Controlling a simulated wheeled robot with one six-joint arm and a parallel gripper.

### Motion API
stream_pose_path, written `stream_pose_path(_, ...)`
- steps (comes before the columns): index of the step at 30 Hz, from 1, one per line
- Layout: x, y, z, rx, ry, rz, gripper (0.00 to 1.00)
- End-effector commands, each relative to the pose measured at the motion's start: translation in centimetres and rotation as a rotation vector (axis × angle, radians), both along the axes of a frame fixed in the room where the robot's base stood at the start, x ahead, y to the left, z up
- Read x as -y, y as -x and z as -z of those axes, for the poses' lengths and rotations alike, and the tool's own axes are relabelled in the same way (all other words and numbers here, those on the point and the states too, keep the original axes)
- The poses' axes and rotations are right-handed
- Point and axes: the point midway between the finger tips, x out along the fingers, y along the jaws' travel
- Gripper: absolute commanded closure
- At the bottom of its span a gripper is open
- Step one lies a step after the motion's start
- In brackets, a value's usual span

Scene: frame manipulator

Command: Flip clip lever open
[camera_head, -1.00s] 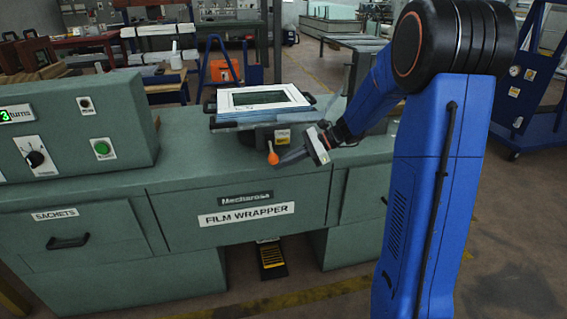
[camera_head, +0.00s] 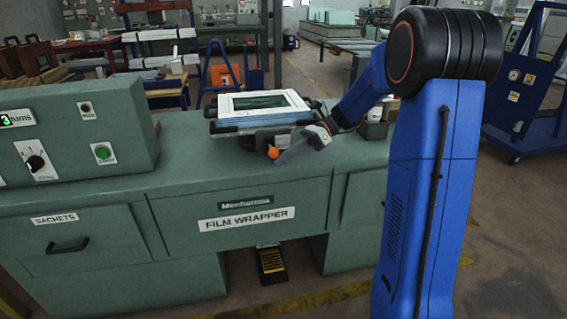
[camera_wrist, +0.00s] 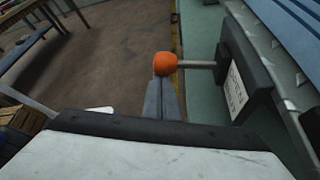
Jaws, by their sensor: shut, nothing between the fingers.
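The clip lever has an orange ball knob (camera_wrist: 165,64) on a short metal rod (camera_wrist: 198,64). In the wrist view the rod runs right to a dark clip block (camera_wrist: 240,80) with a white label. In the head view the orange knob (camera_head: 273,151) shows at the front of the turntable, below the white frame (camera_head: 264,103). My gripper (camera_wrist: 163,85) is shut, with its fingertips right at the knob and nothing between them. I cannot tell whether they touch it. In the head view my gripper (camera_head: 283,158) reaches in from the right, beside the knob.
The frame rests on a stack with a dark clamp bar (camera_head: 235,129) on the green film wrapper bench (camera_head: 180,181). A control box (camera_head: 80,130) stands at the left. A dark cup (camera_head: 374,127) stands behind my arm. The bench front is clear.

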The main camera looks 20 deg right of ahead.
Motion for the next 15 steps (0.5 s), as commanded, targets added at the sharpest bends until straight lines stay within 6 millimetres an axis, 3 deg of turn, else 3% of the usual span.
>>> stream_pose_path(15,0.0,-0.2,-2.0,0.006,0.0,0.001,1.0)
